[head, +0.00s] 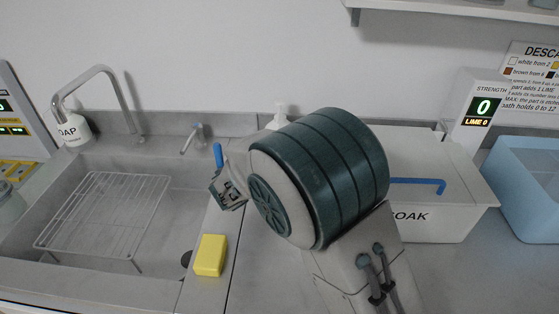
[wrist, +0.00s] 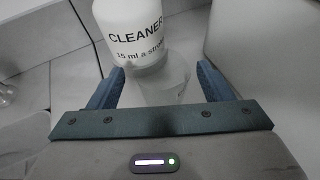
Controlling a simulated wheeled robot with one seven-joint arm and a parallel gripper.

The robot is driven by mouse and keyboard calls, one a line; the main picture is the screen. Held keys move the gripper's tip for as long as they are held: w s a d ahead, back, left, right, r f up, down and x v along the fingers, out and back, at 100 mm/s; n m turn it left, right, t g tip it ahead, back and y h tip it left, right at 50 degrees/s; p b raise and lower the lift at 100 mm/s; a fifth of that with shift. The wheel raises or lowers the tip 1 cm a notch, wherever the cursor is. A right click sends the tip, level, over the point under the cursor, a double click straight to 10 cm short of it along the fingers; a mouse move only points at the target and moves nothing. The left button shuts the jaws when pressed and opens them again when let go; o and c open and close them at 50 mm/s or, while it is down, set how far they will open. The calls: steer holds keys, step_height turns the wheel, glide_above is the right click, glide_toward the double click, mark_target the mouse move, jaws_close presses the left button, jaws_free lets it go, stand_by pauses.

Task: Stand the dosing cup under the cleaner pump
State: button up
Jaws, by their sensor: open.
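The white cleaner pump bottle (wrist: 130,32), labelled "CLEANER 15 ml a stroke", stands upright just beyond my fingers in the wrist view. In the head view only a white pump top (head: 280,116) shows above my arm, probably the same bottle. A clear dosing cup (wrist: 165,82) stands in front of the bottle, between my fingers; its outline is faint. My gripper (wrist: 160,82) is open, with one blue finger on each side of the cup and gaps visible. In the head view my arm hides the cup and most of the gripper.
Left is a sink with a wire rack (head: 105,215), faucet (head: 110,75) and soap bottle (head: 72,130). A yellow sponge (head: 210,255) lies on the sink's right edge. The SOAK box (head: 450,190) with its blue handle and a pale blue bin (head: 530,185) stand right.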

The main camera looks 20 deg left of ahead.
steer(key=v, duration=0.7)
steer(key=shift+s, duration=0.2)
steer(key=shift+r, duration=0.1)
stand_by(0.9)
